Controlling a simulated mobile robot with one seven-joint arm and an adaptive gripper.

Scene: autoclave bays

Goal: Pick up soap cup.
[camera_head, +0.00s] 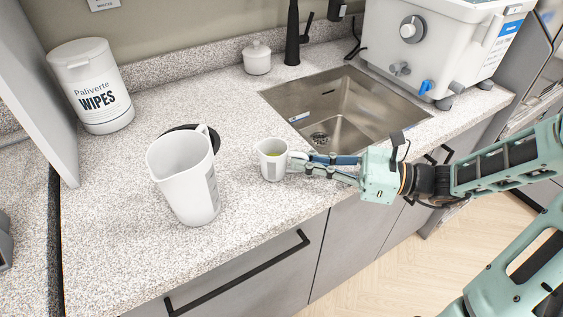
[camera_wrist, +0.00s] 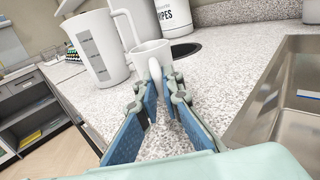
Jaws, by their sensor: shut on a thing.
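My gripper reaches in from the right and is shut on the cup's handle. In the wrist view the cup (camera_wrist: 150,55) is ahead, with its handle between the fingertips of my gripper (camera_wrist: 160,82). I cannot tell whether the cup's base touches the counter.
A large white measuring jug (camera_head: 184,178) stands left of the cup, with a dark round opening behind it. A wipes tub (camera_head: 91,88) is at the back left. A small lidded jar (camera_head: 257,58) and a black tap (camera_head: 293,35) stand behind the sink (camera_head: 345,108). A white machine (camera_head: 440,40) is at the right.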

